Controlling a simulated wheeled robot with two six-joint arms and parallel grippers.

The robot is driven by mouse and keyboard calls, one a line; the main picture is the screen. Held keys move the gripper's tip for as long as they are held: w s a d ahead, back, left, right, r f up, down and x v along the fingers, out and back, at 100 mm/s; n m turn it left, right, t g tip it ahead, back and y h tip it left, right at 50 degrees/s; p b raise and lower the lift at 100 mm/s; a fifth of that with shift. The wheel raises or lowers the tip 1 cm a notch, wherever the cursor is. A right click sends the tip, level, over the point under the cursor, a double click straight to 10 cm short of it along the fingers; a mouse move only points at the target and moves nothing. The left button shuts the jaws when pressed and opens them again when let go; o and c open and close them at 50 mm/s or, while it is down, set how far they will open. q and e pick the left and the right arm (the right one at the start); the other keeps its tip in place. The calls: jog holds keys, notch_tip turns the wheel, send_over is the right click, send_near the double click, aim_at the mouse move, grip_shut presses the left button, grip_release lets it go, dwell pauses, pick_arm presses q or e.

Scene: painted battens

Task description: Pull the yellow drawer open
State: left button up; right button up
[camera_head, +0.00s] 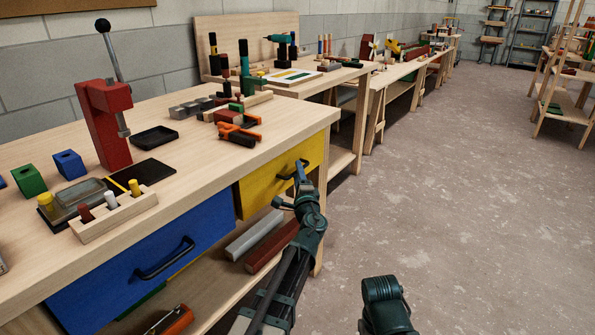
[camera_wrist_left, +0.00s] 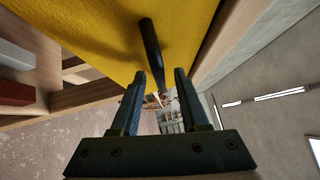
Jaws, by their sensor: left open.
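The yellow drawer (camera_head: 256,189) is at the right end of the near workbench, its front roughly flush with the bench frame; it fills the top of the left wrist view (camera_wrist_left: 100,40). Its dark bar handle (camera_head: 285,177) sticks out from the front. My left gripper (camera_head: 299,178) is at the right part of the handle. In the left wrist view the handle (camera_wrist_left: 150,45) runs down between the two spread fingertips (camera_wrist_left: 157,80), with gaps visible beside it. The jaws are open, not closed on the handle. My right gripper is not in view; only a piece of my right arm shows.
The blue drawer (camera_head: 140,262) with its own handle is left of the yellow one. Grey and red-brown battens (camera_head: 255,234) lie on the shelf below. A red press (camera_head: 104,125) and several tools stand on the bench top (camera_head: 210,165). The floor (camera_head: 450,190) to the right is clear.

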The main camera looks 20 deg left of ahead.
pick_arm(q)
jog(key=shift+w+a+r, duration=0.1)
jog(key=shift+w+a, duration=0.15)
jog(key=shift+w, duration=0.25)
grip_shut()
dwell(1.2)
